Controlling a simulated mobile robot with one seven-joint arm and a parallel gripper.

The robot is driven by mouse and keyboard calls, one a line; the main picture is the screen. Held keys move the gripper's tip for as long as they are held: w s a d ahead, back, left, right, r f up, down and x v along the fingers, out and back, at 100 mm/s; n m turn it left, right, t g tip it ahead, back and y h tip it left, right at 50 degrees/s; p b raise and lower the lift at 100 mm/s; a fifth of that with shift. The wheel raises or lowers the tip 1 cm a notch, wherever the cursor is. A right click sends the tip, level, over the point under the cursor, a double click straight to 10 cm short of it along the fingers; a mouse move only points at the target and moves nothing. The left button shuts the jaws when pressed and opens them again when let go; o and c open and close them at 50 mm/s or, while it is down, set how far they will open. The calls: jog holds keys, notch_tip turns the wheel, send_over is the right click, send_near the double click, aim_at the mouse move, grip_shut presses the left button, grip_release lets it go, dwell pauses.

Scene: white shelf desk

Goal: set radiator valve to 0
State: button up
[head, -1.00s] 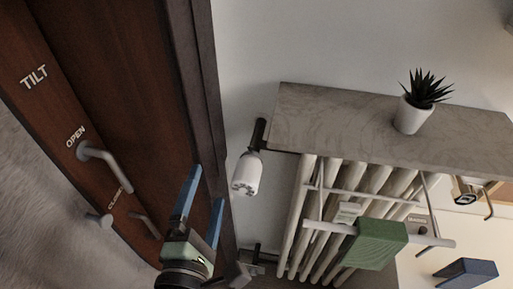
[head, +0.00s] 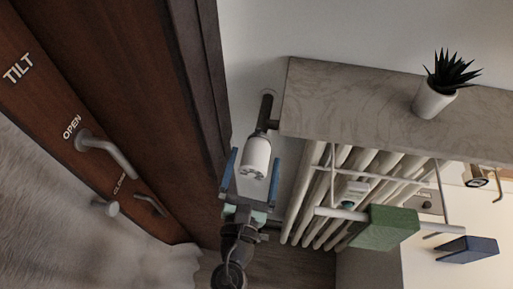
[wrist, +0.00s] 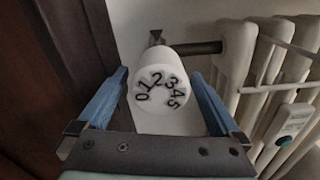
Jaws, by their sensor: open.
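The white radiator valve (head: 257,157) sits on a dark pipe at the left end of the radiator. In the wrist view the valve's dial (wrist: 159,92) faces me, with the numbers 0 to 5 in an arc, 2 near the top and 0 at the left. My gripper (head: 251,172) is open, with one blue finger on each side of the valve. In the wrist view my gripper (wrist: 160,100) shows a gap between each finger and the knob. Which number the valve is set to I cannot tell.
The white radiator (head: 345,195) stands to the right under a grey shelf (head: 350,105) with a potted plant (head: 436,98). A green block (head: 385,228) hangs at the radiator's front rail. A brown wooden door or window frame (head: 165,90) rises close on the left.

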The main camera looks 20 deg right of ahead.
jog(key=shift+x, duration=1.5)
jog(key=shift+c, duration=0.2)
jog(key=c, duration=1.3)
